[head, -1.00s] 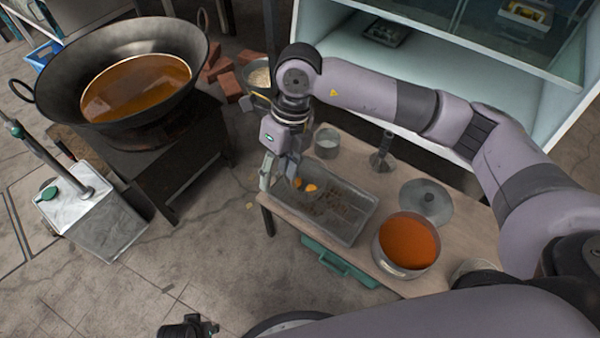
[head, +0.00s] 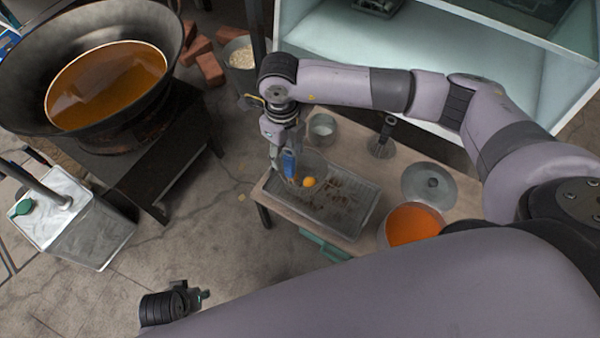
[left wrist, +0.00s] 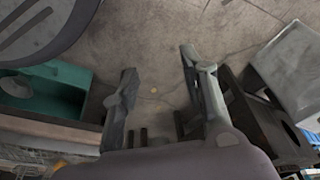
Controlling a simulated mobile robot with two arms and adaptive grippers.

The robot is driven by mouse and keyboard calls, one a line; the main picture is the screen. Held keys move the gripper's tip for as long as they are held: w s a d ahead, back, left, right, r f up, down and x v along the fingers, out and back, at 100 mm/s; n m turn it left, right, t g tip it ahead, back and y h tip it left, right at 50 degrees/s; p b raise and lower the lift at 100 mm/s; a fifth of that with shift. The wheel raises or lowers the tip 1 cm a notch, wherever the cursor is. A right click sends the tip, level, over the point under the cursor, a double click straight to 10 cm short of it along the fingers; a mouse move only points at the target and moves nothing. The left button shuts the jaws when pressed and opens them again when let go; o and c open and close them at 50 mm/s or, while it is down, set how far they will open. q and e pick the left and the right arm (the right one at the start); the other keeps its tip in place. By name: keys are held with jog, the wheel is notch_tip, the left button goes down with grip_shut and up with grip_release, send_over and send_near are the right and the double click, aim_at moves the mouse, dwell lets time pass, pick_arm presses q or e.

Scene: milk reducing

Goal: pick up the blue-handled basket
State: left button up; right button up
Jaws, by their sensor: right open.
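The basket (head: 312,166) looks like a small round wire strainer with a blue handle (head: 289,162). It is at the left end of a grey metal tray (head: 348,228) on a low table, with a yellow-orange round piece in or beside it. My right gripper (head: 285,178) points down at the handle, fingers open around or close beside it; contact cannot be told. The gripper hides part of the basket. My left gripper (left wrist: 158,65) is open and empty over the floor in the left wrist view.
A large wok (head: 165,35) of brown liquid stands on a dark stove at left. A metal canister (head: 85,235) stands below it. On the table are a pot of orange liquid (head: 412,226), a lid (head: 428,183) and a small cup (head: 322,129).

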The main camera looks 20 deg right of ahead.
aim_at(288, 165)
jog(key=f, duration=0.6)
jog(key=shift+d+f+b, duration=0.25)
jog(key=shift+b, duration=0.15)
pick_arm(q)
jog(key=r, duration=0.3)
jog(key=shift+w+r, duration=0.15)
jog(key=shift+w, duration=0.1)
pick_arm(e)
jog(key=shift+c, duration=0.6)
grip_shut()
jog(key=shift+r, duration=0.1)
